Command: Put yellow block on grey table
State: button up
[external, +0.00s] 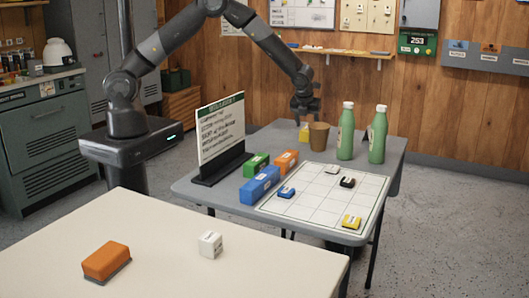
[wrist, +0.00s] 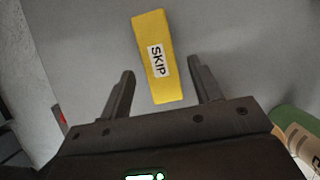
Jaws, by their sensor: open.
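My gripper (external: 304,112) is above the block, pointing down. In the wrist view my gripper (wrist: 160,82) is open, with one finger on each side of the block's near end. The block is slightly tilted in that view, and no contact with the fingers shows.
A brown cup (external: 318,136) and green bottles (external: 346,132) stand close right of my gripper. A sign (external: 220,135), a blue block (external: 260,185), green block (external: 257,165), orange block (external: 286,161) and gridded board (external: 315,205) with small pieces occupy the table. A white table (external: 180,270) is in front.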

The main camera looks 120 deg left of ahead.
jog(key=v, duration=0.8)
jog(key=s+d+r+n+t, duration=0.1)
jog(key=s+d+r+n, duration=0.3)
jog(key=d+r, duration=0.65)
jog(key=s+d+r+n+t, duration=0.2)
jog(key=s+d+r+n, duration=0.15)
jog(key=d+r, duration=0.65)
jog(key=s+d+r+n+t+h, duration=0.1)
jog(key=s+d+n+h, duration=0.1)
jog(key=s+d+n, duration=0.3)
jog(key=s+d+r+n+t+h, duration=0.1)
jog(key=s+d+n, duration=0.3)
jog(key=s+d, duration=1)
jog(key=shift+s+d+r+n+t+h, duration=0.3)
jog(key=shift+s+t+h, duration=0.2)
jog(key=shift+s+h, duration=0.4)
jog(key=shift+s, duration=0.1)
